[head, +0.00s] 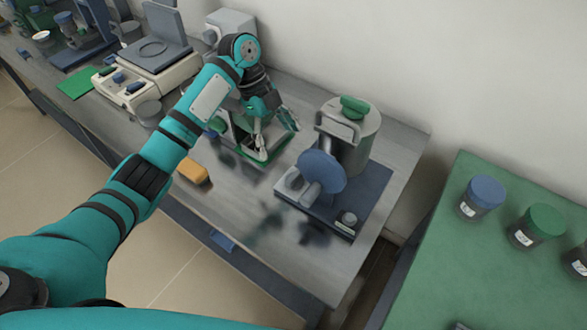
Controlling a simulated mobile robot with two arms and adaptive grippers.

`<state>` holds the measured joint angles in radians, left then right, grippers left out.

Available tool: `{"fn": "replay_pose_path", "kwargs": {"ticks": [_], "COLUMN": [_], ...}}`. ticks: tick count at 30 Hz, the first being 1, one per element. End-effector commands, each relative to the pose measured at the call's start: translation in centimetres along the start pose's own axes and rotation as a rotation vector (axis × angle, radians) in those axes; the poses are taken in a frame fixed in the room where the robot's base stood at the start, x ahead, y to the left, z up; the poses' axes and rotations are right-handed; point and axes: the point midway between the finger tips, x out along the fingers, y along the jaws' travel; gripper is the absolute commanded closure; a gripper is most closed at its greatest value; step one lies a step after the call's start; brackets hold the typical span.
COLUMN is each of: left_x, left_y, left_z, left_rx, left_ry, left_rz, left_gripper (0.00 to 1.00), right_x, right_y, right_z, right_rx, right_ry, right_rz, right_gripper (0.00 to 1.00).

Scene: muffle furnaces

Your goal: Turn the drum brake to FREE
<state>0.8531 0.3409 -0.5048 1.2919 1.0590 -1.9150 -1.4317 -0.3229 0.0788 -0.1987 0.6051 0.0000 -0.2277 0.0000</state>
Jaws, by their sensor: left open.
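A bench device stands near the right end of the grey bench, with a grey cylindrical drum (358,140), a green knob (354,106) on top and a blue disc (321,171) at its front. Its dark blue base (372,196) carries a grey knob (346,221) at the front corner. I cannot tell which part is the drum brake, and no FREE marking is readable. My left gripper (275,132) is open and empty. It hangs to the left of the device, apart from it, above a green-edged frame (250,153). My right gripper is not in view.
A yellow-orange block (193,171) lies near the bench's front edge. A balance-like instrument (147,72) stands further left. A green table (500,255) at the right holds jars with blue (486,190) and green (545,219) lids. The bench front before the device is clear.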

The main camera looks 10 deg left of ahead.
Motion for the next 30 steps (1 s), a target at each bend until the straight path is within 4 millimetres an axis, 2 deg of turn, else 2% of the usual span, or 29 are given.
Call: {"fn": "replay_pose_path", "kwargs": {"ticks": [2,4,10,12,15,24,29,30], "left_x": [1.8,3.3,7.5,8.7,10.2,11.7,11.7,11.7], "left_y": [0.1,0.1,0.1,0.1,0.0,0.0,0.0,0.0], "left_z": [-0.2,-0.2,-0.1,-0.1,-0.1,0.0,0.0,0.0], "left_rx": [-0.001,0.0,-0.002,-0.001,-0.001,-0.001,0.0,0.0], "left_ry": [0.002,0.002,0.001,0.001,0.0,-0.001,-0.001,-0.001], "left_rz": [0.004,0.005,0.004,0.002,0.001,-0.001,-0.001,-0.001], "left_gripper": [0.12,0.12,0.12,0.12,0.12,0.12,0.12,0.14], "right_x": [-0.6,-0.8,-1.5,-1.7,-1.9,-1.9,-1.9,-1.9], "right_y": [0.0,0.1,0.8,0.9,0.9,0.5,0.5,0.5], "right_z": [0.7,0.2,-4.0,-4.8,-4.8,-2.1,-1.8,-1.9], "right_rx": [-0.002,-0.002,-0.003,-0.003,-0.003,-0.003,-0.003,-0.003], "right_ry": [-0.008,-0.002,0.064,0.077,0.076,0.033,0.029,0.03], "right_rz": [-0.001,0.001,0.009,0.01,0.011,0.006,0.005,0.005], "right_gripper": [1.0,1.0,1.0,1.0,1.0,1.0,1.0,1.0]}}
